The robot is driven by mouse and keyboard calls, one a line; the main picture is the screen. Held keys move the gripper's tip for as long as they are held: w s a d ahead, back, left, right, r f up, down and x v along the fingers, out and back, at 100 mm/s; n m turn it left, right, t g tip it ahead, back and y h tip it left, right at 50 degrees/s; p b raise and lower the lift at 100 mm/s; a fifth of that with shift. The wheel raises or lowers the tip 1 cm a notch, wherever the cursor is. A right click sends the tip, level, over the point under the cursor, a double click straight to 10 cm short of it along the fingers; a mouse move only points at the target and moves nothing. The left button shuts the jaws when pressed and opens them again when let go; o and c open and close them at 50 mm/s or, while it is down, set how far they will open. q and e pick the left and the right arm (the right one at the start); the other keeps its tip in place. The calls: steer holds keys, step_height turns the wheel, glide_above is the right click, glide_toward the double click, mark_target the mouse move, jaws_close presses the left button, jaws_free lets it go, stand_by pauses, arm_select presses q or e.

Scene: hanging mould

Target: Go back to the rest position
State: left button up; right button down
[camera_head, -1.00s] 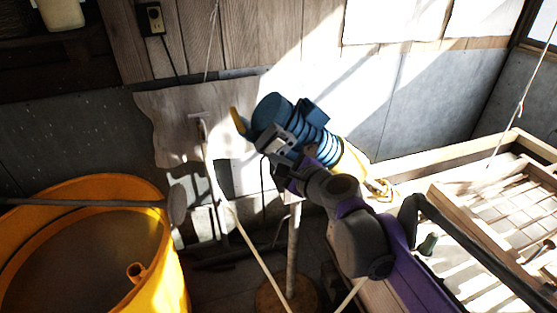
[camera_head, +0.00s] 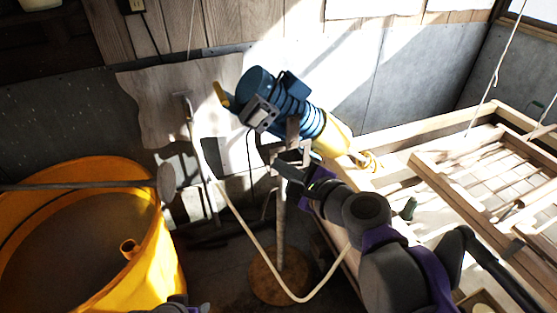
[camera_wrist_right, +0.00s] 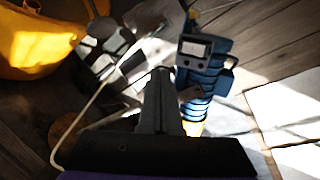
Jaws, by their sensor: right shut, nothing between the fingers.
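My right gripper (camera_head: 288,165) is in the middle of the head view, just below a blue ribbed motor (camera_head: 270,98) with a grey switch box. Its narrow fingers are together with nothing between them. In the right wrist view the closed fingers (camera_wrist_right: 160,85) point up the picture, beside the blue motor (camera_wrist_right: 203,78); whether they touch it cannot be told. My left gripper is not in view; only a small grey and purple part of what looks like my left arm shows at the bottom edge of the head view.
A yellow vat (camera_head: 160,250) with a grey rod across it stands at the left. A pale hose (camera_head: 250,245) loops down past a post on a round wooden base (camera_head: 278,283).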

steer(key=shift+w, duration=0.1)
stand_by(0.3)
steer(key=s+d+f+n+g+h, duration=0.3)
steer(key=s+d+f+n, duration=0.4)
steer(key=f, duration=0.5)
steer(key=s+d+f+n+g+h, duration=0.4)
steer(key=s+d+f+n, duration=0.3)
steer(key=s+f+n, duration=0.4)
steer(key=shift+s+f+n+h, duration=0.45)
steer(key=shift+f+n, duration=0.3)
steer(key=shift+n, duration=0.35)
steer(key=shift+w, duration=0.1)
